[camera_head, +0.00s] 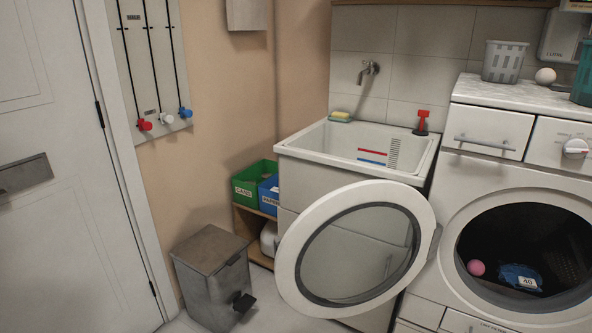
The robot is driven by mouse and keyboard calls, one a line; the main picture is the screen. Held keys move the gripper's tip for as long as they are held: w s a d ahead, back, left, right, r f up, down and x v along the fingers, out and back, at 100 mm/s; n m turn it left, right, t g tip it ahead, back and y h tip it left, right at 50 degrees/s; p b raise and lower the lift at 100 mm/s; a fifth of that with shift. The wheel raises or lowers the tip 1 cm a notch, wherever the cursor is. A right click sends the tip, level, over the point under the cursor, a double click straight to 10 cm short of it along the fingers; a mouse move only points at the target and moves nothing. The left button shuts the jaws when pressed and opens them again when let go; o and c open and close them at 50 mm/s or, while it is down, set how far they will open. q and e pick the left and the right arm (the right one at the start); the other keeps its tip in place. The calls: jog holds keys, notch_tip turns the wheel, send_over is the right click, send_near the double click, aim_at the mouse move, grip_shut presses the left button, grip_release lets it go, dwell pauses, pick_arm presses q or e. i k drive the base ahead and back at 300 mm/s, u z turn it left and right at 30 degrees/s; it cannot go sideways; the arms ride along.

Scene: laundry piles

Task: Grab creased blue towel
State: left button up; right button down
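A crumpled blue cloth (521,277), which looks like the creased blue towel, lies at the bottom of the washing machine's dark drum. A white tag reading 40 is on it. The washing machine (485,170) stands at the right, and its round door (290,255) is swung wide open to the left. A pink ball (476,267) lies in the drum just left of the cloth. Neither of my grippers shows in the head view.
A utility sink (300,150) stands behind the open door, which blocks part of its front. A grey pedal bin (212,270) and a low shelf with a green box (246,187) and a blue box (268,194) are left of it. A grey basket (504,62) sits on the machine.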

aim_at(519, 276)
jog(key=z, duration=1.4)
